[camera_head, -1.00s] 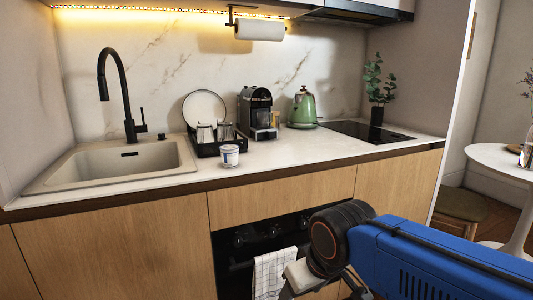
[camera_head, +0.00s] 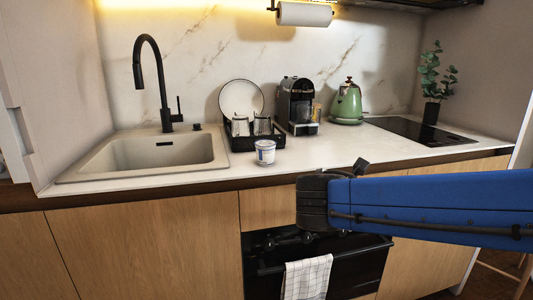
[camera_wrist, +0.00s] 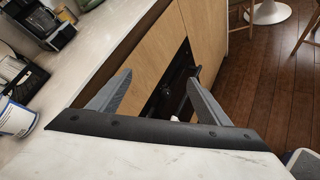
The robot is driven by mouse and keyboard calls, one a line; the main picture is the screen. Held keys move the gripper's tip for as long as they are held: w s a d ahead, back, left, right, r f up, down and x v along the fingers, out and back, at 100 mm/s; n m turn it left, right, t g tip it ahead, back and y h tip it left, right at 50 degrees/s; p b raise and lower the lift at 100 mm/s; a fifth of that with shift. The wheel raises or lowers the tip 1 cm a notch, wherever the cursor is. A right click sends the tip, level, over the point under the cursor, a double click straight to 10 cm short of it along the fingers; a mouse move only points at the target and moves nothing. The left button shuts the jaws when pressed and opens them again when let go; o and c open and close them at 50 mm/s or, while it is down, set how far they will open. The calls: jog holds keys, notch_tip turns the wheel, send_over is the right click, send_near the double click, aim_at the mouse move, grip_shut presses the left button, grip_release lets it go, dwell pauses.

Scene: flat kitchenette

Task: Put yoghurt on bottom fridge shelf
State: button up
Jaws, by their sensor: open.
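The yoghurt is a small white pot with a blue label (camera_head: 265,151). It stands upright on the counter near the front edge, just in front of the dish rack. It also shows at the left edge of the wrist view (camera_wrist: 14,119), partly cut off. My gripper (camera_wrist: 158,78) is open, with nothing between its two fingers. The yoghurt is to the left of the fingers in the wrist view, outside them. In the head view my arm crosses from the right, in front of the counter, and the fingers cannot be made out. No fridge or fridge shelf can be made out.
The sink (camera_head: 150,155) and black tap (camera_head: 149,80) are left of the yoghurt. Behind it are a black dish rack (camera_head: 243,142), a coffee machine (camera_head: 297,105) and a green kettle (camera_head: 346,104). A towel (camera_head: 307,277) hangs on the oven (camera_head: 265,255). The counter right of the yoghurt is clear.

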jog(key=w+a+r+n+t+y, duration=0.1)
jog(key=a+r+n+t, duration=0.15)
jog(key=a, duration=0.25)
jog(key=w+a+r+n+t, duration=0.1)
jog(key=w+a+n, duration=0.15)
jog(key=a, duration=0.25)
jog(key=n+t+y, duration=0.4)
jog(key=n, duration=0.3)
send_near(267, 141)
jog(key=shift+g, duration=0.25)
jog(key=w, duration=0.6)
jog(key=shift+w+f, duration=0.2)
jog(key=shift+w, duration=0.2)
jog(key=shift+w+d+r, duration=0.1)
jog(key=shift+w+d, duration=0.05)
jog(key=shift+w, duration=0.75)
jog(key=shift+w+d+r, duration=0.1)
jog(key=shift+w+d, duration=0.05)
jog(key=shift+w, duration=0.7)
jog(key=shift+w+d+r, duration=0.1)
jog(key=shift+w+d, duration=0.05)
jog(key=shift+w, duration=0.75)
jog(key=c, duration=1.3)
jog(key=shift+o, duration=0.2)
jog(key=shift+r, duration=0.1)
